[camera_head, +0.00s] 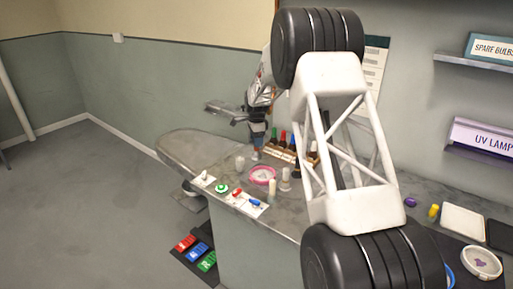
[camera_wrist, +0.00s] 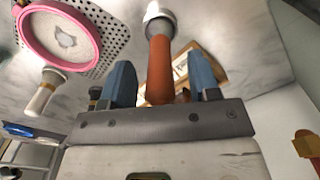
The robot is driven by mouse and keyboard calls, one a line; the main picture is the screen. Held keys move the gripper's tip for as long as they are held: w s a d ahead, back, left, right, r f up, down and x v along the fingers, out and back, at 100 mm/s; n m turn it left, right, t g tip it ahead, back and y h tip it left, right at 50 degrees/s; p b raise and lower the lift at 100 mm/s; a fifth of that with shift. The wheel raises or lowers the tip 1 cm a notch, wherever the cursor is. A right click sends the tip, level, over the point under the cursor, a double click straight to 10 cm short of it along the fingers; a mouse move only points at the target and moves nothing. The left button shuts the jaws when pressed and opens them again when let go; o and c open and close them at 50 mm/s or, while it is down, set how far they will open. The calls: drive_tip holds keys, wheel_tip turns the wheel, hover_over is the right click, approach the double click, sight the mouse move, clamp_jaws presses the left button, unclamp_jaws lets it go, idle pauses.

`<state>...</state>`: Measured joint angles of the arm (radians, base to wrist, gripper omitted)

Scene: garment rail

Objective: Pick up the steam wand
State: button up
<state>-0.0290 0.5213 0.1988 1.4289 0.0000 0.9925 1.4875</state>
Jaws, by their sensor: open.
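An orange-brown handle (camera_wrist: 160,72) with a grey collar and a white tip shows in the wrist view; it may be the steam wand, but I cannot tell for sure. My gripper (camera_wrist: 158,68) is open, with its two blue fingers on either side of this handle in the picture. Gaps show between the handle and both fingers. In the head view, my gripper (camera_head: 257,146) is small, over the far part of the counter beside the bottle rack, and the handle is not clear there.
A pink-rimmed round dish (camera_head: 262,175) and pale upright pieces (camera_head: 272,188) stand close by on the counter. A rack of dark bottles (camera_head: 290,152) is behind. An ironing-board-like surface (camera_head: 185,150) extends left. The floor at left is clear.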

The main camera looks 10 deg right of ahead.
idle(0.3)
clamp_jaws()
drive_tip(key=shift+r, duration=0.2)
drive_tip(key=shift+r, duration=0.85)
drive_tip(key=shift+s+r, duration=0.15)
drive_tip(key=shift+r, duration=0.65)
drive_tip(key=s+r, duration=0.1)
drive_tip(key=s, duration=1.4)
drive_tip(key=shift+s+d+r, duration=0.2)
drive_tip(key=shift+s, duration=0.15)
drive_tip(key=shift+r, duration=0.15)
